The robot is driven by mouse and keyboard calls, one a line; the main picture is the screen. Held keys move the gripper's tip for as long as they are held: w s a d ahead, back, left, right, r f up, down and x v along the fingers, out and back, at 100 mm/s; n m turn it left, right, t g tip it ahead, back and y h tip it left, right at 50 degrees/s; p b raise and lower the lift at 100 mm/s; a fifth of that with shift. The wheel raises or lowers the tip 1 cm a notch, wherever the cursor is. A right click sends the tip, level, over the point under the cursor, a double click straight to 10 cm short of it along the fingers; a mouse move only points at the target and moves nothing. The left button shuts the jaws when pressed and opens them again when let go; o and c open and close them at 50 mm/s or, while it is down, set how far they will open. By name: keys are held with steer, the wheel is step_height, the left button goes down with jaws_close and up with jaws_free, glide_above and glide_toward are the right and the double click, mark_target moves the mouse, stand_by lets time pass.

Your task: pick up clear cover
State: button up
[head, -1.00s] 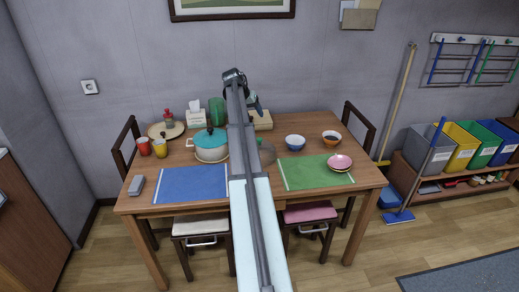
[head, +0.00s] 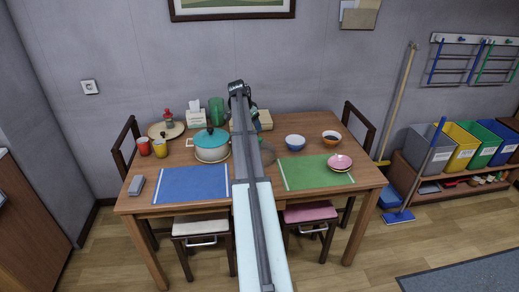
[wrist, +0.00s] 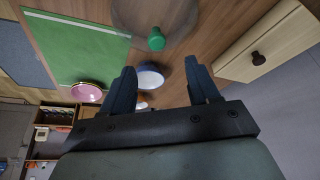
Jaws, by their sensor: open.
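The clear cover (wrist: 182,14) is a transparent round lid with a green knob (wrist: 156,40). It rests on the wooden table at the top of the wrist view, cut off by the frame edge. In the head view the cover (head: 268,152) shows beside my arm, which hides part of it. My gripper (wrist: 159,68) is open and empty, with its two dark fingers apart. The knob appears beyond the fingertips, between their lines and not touching them. In the head view my gripper is at the table's far side, mostly hidden by my arm.
A pale wooden box (wrist: 268,44) with a dark knob stands near the cover. A teal-lidded pot (head: 211,153) stands left.

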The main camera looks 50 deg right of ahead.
steer(key=shift+x, duration=4.25)
steer(key=shift+s+a, duration=0.1)
steer(key=shift+s, duration=0.05)
steer(key=shift+c, duration=0.2)
jaws_close()
